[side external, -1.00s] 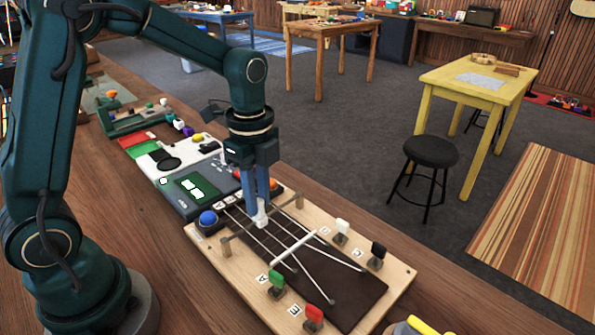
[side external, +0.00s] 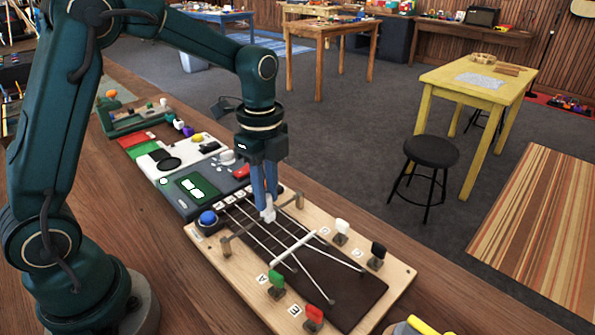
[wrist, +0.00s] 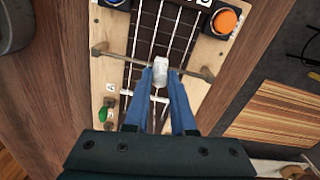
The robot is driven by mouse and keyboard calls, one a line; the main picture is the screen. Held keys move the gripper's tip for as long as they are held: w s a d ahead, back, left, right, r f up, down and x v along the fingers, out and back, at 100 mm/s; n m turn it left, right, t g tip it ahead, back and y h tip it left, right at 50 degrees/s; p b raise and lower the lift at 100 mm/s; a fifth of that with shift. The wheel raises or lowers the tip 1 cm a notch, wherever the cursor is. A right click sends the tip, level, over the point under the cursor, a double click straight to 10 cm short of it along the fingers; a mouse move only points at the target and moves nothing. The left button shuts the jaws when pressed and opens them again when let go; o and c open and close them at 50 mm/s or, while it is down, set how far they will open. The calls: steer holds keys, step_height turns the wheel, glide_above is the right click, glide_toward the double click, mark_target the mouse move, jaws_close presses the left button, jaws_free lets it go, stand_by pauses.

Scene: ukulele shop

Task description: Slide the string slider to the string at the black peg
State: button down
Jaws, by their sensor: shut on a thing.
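The white string slider (side external: 268,214) is on the thin rail between two wooden posts, above the strings of the wooden ukulele board (side external: 335,231). My gripper (side external: 267,200) points down and is shut on the slider. In the wrist view, the slider (wrist: 160,66) sits between the blue fingertips (wrist: 161,76), right of the rail's middle. The black peg (side external: 377,252) stands at the board's right side, beside the white peg (side external: 341,228). The green peg (side external: 276,282) and red peg (side external: 313,316) stand on the near side. The fingers hide part of the strings.
A blue button (side external: 207,218) is at the board's left corner, and an orange button (wrist: 225,20) shows in the wrist view. A grey device with a green panel (side external: 192,188) adjoins the board's left end. A white bar (side external: 294,246) crosses the strings.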

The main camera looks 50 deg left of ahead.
steer(key=shift+w, duration=0.45)
steer(key=c, duration=0.7)
jaws_free()
steer(key=shift+c, duration=0.2)
steer(key=shift+r, duration=0.1)
steer(key=shift+r, duration=2.5)
